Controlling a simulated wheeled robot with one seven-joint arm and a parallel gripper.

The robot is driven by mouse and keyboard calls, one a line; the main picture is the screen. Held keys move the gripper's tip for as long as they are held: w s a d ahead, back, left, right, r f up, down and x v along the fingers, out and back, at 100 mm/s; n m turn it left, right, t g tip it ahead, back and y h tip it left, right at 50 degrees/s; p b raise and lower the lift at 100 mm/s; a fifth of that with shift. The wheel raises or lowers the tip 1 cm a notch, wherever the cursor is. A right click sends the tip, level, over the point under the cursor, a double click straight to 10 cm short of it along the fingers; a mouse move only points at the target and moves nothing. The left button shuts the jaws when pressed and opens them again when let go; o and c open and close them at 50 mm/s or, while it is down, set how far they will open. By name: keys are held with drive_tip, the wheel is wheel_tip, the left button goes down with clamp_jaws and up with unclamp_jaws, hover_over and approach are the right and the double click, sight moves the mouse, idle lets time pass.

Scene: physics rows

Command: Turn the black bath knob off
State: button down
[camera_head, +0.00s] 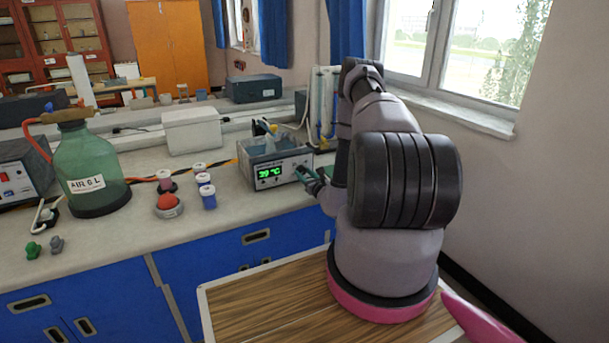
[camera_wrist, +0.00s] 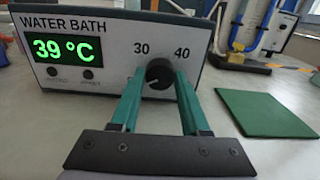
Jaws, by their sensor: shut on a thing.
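The water bath (camera_head: 262,165) stands on the bench, with a green display reading 39 °C. Its front also shows in the wrist view (camera_wrist: 100,22). The black bath knob (camera_wrist: 159,74) is on the right of that front, below the printed 30 and 40. Its white pointer line points to the lower left. My gripper (camera_wrist: 158,82) has its two green fingers on either side of the knob, shut on it. In the head view my gripper (camera_head: 308,176) is at the bath's right front, and the knob is mostly hidden there.
A green mat (camera_wrist: 265,112) lies to the right of the bath. Several small lidded jars (camera_head: 207,195) and a red-topped button (camera_head: 168,204) stand to the left. A green glass bottle (camera_head: 88,165) is further left. A white box (camera_head: 192,130) sits behind.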

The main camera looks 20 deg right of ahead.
drive_tip(key=shift+s+f, duration=0.1)
drive_tip(key=shift+c, duration=1.9)
unclamp_jaws()
drive_tip(key=s, duration=1)
drive_tip(key=shift+s+d, duration=0.15)
drive_tip(key=shift+s, duration=0.2)
